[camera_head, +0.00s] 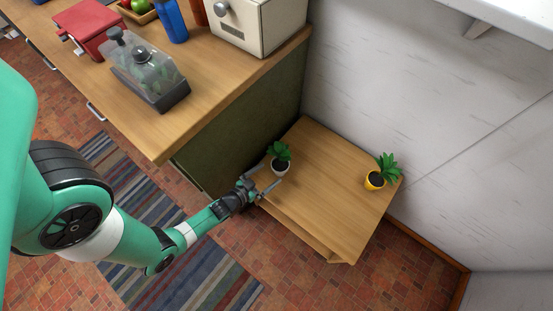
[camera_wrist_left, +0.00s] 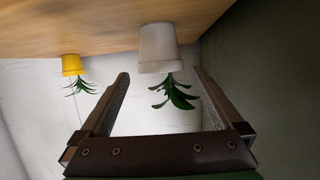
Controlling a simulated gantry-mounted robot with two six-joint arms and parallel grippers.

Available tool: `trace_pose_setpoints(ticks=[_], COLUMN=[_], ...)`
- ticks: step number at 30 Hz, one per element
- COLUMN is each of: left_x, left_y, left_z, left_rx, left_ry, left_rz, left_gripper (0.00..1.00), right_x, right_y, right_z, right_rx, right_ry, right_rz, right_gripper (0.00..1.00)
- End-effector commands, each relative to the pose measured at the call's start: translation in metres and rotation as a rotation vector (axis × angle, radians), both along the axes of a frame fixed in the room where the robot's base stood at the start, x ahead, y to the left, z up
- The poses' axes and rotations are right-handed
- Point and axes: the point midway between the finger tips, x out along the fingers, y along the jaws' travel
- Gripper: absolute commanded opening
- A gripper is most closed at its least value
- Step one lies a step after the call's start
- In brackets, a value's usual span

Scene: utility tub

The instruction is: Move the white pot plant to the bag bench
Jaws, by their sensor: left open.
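The white pot plant (camera_head: 280,166), a white pot with green leaves, stands upright on the low wooden bench (camera_head: 328,210), near its left edge. My left gripper (camera_head: 272,174) is open, with its fingers at the near side of the white pot. In the left wrist view, which looks upside down, the white pot (camera_wrist_left: 158,48) and its leaves show between the two open fingers, and I see no clear contact. The bench top (camera_wrist_left: 100,30) fills the top of that view. My right gripper is not in view.
A yellow pot plant (camera_head: 376,179) stands at the bench's right end, also in the wrist view (camera_wrist_left: 72,66). The bench's middle is clear. A higher counter (camera_head: 215,85) with a green side stands to the left, and a white wall (camera_head: 430,100) is behind.

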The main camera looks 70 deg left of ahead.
Motion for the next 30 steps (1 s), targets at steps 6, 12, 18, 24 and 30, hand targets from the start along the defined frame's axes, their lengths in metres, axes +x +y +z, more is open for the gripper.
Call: trace_pose_setpoints(ticks=[6, 12, 18, 24, 30], left_x=[-0.031, -0.036, -0.035, -0.003, 0.126], left_y=[-0.016, -0.019, -0.019, 0.001, 0.050], left_z=[0.015, 0.015, 0.014, 0.040, 0.182], left_rx=[-0.001, -0.001, -0.001, 0.046, 0.197], left_ry=[0.001, -0.001, -0.001, -0.042, -0.239], left_rz=[0.001, -0.001, -0.001, -0.008, -0.033], left_gripper=[1.00, 1.00, 1.00, 1.00, 1.00], right_x=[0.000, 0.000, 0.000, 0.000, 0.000], right_y=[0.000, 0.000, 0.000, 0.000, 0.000], right_z=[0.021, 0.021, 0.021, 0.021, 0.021], right_rx=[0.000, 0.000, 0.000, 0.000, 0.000], right_ry=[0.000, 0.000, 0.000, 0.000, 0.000], right_rz=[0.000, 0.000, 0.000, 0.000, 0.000], right_gripper=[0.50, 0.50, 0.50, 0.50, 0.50])
